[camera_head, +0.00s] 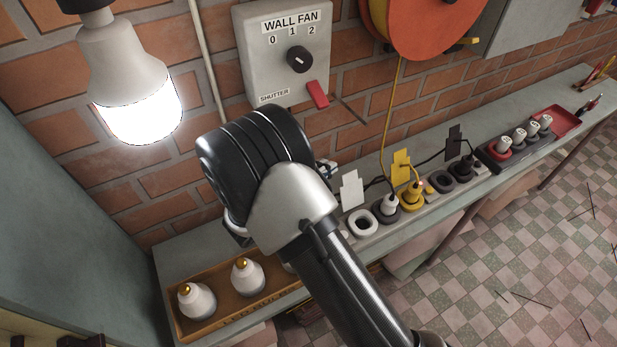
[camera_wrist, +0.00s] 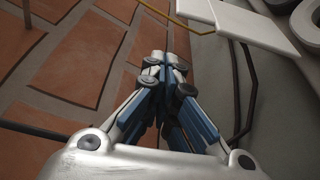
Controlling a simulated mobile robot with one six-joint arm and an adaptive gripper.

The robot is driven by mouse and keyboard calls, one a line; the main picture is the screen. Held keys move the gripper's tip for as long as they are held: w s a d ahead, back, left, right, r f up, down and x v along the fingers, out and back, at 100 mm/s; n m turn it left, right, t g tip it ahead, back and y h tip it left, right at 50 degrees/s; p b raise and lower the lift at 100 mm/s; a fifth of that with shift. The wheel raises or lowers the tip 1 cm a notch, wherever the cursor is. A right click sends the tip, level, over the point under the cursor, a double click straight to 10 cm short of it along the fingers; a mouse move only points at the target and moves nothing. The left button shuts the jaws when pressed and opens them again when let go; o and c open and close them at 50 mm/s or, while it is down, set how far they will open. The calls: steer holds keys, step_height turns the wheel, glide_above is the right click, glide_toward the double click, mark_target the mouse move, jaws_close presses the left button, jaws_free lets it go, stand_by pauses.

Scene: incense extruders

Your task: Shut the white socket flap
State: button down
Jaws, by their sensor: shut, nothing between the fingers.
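The white socket flap (camera_head: 351,190) stands upright, open, behind the white socket (camera_head: 363,223) on the bench strip. In the wrist view the white flap (camera_wrist: 240,22) shows at the upper right, beyond and to the right of the fingers. My gripper (camera_wrist: 165,62) is shut and empty, its fingertips together and apart from the flap, with brick wall behind them. In the head view my arm hides most of the gripper; only a small part shows just left of the white flap.
A yellow flap (camera_head: 401,166) and a black flap (camera_head: 454,146) also stand up along the row, with plugs and cables nearby. A wall fan box (camera_head: 286,55) hangs above. A wooden tray (camera_head: 205,337) holds white pieces with gold tips. A lit bulb (camera_head: 135,75) hangs upper left.

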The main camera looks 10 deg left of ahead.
mark_target(352, 190)
steer(key=s, duration=0.1)
steer(key=s+d+r+p, duration=0.1)
steer(key=s, duration=0.1)
steer(key=shift+s+d+r, duration=0.1)
steer(key=shift+d+r, duration=0.2)
steer(key=shift+d, duration=0.1)
steer(key=shift+s+d+r, duration=0.3)
steer(key=shift+s+d, duration=0.05)
steer(key=shift+s, duration=0.2)
steer(key=shift+s+d+r, duration=0.3)
steer(key=shift+s+d, duration=0.05)
steer(key=shift+s, duration=0.2)
